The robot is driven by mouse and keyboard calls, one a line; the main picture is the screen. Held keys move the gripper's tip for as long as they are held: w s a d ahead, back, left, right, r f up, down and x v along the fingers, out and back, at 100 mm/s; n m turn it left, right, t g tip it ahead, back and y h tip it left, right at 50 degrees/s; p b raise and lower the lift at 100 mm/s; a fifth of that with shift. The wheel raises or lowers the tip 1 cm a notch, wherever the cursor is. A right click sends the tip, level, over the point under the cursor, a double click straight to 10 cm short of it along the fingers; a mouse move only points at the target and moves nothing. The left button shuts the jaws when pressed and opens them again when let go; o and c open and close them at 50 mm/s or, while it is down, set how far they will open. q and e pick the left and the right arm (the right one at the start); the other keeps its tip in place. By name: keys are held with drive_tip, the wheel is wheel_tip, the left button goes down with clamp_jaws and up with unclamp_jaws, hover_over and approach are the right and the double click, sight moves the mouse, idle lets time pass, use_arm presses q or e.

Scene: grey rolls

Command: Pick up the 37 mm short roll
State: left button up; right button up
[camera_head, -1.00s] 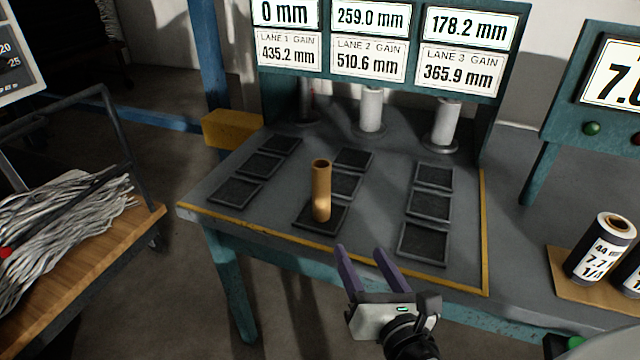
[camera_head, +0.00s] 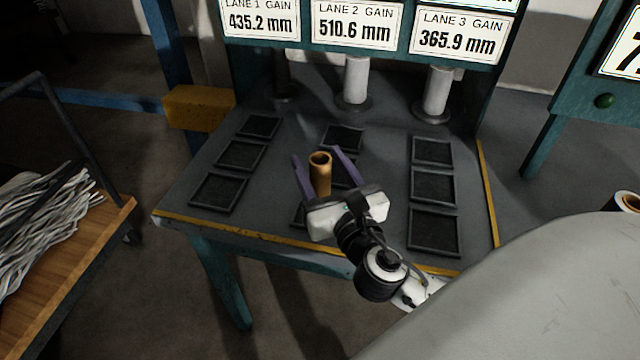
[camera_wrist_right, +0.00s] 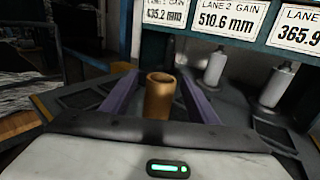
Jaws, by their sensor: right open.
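A brown cardboard roll (camera_head: 320,174) stands upright on the grey table (camera_head: 290,225), in the middle column of dark square pads. Its hollow top shows; its lower part is hidden behind my right gripper. My right gripper (camera_head: 318,158) is open, with one purple finger on each side of the roll. In the right wrist view the roll (camera_wrist_right: 160,97) stands between the two fingers, with a gap visible on both sides. No size mark shows on the roll. My left gripper is not in view.
White cylinders on round bases, one of them here (camera_head: 356,84), stand behind the pads under the lane gain signs (camera_head: 358,25). A yellow block (camera_head: 199,107) is at the table's left. A wooden cart (camera_head: 70,245) with grey strips stands left. Pads on the right (camera_head: 433,188) are empty.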

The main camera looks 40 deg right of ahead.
drive_tip(key=x, duration=0.3)
drive_tip(key=shift+w+d+r, duration=0.1)
drive_tip(key=shift+w+d, duration=0.05)
drive_tip(key=shift+w, duration=0.2)
clamp_jaws()
drive_tip(key=shift+r, duration=0.15)
